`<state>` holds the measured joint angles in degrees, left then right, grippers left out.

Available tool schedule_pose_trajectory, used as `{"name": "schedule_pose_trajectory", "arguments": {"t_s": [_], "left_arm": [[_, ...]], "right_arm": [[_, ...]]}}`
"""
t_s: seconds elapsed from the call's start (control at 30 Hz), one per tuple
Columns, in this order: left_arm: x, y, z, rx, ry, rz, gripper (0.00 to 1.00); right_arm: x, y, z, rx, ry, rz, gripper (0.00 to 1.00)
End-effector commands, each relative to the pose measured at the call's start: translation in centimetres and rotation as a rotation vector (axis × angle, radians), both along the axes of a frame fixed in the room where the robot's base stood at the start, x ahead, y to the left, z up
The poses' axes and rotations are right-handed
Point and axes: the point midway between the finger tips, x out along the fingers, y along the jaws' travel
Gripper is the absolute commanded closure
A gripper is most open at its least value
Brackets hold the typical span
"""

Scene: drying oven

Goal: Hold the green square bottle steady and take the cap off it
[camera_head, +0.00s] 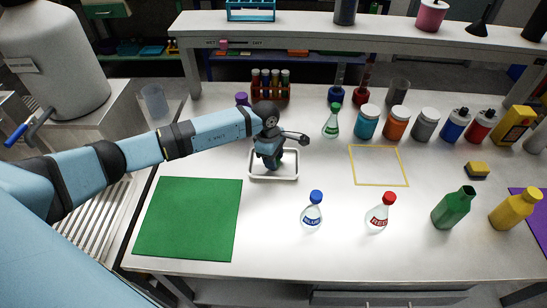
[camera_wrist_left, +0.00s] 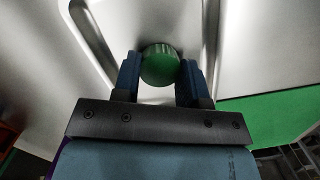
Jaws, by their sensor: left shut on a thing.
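The green square bottle (camera_head: 454,208) stands upright on the right part of the table. Its neck shows a dark open mouth with no cap on it. My left gripper (camera_head: 272,162) is over the small white tray (camera_head: 274,179), far left of the bottle. In the left wrist view, my left gripper (camera_wrist_left: 160,78) is shut on a round green cap (camera_wrist_left: 160,65) with a ridged edge. The tray rim (camera_wrist_left: 95,40) shows around it. I cannot tell whether the cap touches the tray floor. My right gripper is not in view.
A green mat (camera_head: 188,218) lies left of the tray. Blue-capped (camera_head: 312,212) and red-capped (camera_head: 381,213) flasks stand in front. A yellow bottle (camera_head: 514,209) stands right of the green one. Several jars line the back. The yellow outlined square (camera_head: 378,165) is empty.

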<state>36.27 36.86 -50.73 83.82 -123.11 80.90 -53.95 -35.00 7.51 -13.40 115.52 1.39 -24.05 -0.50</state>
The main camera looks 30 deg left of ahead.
Motion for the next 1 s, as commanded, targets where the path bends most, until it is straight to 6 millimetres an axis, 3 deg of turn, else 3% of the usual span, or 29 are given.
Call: {"name": "schedule_pose_trajectory", "arguments": {"t_s": [0.13, 0.17, 0.27, 0.67, 1.0], "left_arm": [[0.0, 0.0, -0.5, 0.001, 0.0, 0.0, 0.89], [0.0, 0.0, -0.5, 0.001, 0.0, 0.0, 0.59], [0.0, 0.0, -0.3, 0.001, 0.001, 0.0, 0.36], [0.0, 0.1, 0.5, 0.0, -0.001, 0.0, 0.35], [0.0, 1.2, 7.2, 0.002, -0.003, -0.001, 0.35]], "right_arm": [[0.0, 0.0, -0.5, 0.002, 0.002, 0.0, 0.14], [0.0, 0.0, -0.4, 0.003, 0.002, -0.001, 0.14], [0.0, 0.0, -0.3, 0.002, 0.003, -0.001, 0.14], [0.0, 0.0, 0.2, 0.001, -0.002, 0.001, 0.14], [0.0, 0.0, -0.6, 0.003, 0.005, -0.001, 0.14]]}}
